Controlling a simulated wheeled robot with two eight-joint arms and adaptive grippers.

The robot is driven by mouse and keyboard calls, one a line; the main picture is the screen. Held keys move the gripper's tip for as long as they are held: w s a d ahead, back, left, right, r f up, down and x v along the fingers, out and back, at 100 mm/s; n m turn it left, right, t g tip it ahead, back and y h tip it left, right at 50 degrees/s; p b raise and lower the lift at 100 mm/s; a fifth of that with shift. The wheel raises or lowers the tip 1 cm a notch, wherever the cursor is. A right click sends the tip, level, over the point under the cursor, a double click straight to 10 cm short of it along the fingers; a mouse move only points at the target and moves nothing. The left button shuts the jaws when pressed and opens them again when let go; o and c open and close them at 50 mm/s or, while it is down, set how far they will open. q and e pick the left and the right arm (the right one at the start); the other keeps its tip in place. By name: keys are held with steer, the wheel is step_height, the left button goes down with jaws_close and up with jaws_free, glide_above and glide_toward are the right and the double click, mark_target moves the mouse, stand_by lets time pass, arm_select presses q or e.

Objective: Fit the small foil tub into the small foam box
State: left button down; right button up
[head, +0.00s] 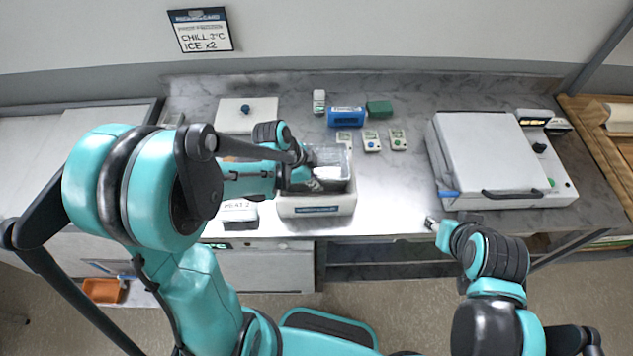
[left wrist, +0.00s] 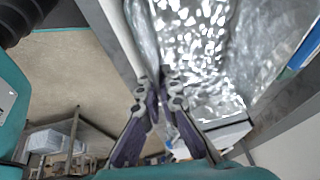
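The small foam box (head: 317,211) is white with a blue front label and stands near the counter's front edge, left of centre in the head view. The silvery foil tub (head: 330,155) is at its opening, with a dark front side; how deep it sits cannot be told. My left gripper (head: 302,172) is at the tub's left side. In the left wrist view its fingertips (left wrist: 156,80) come close together on the tub's wall, beside the crumpled shiny interior (left wrist: 205,45). My right gripper (head: 432,223) is low at the counter's front edge, away from the box; its fingers are unclear.
A grey lidded machine (head: 478,150) stands at the right. Behind the box are a blue pack (head: 346,116), a green block (head: 379,108) and small white items (head: 371,141). A white labelled block (head: 239,212) is left of the box. The counter between box and machine is clear.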

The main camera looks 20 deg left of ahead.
arm_select(q)
steer(key=shift+f+b, duration=0.65)
steer(key=shift+b, duration=0.05)
steer(key=shift+r+p, duration=0.35)
steer(key=shift+r, duration=0.15)
stand_by(0.4)
steer(key=c, duration=1.2)
jaws_free()
steer(key=shift+r, duration=0.1)
steer(key=shift+r+p, duration=3.4)
steer(key=shift+r, duration=1)
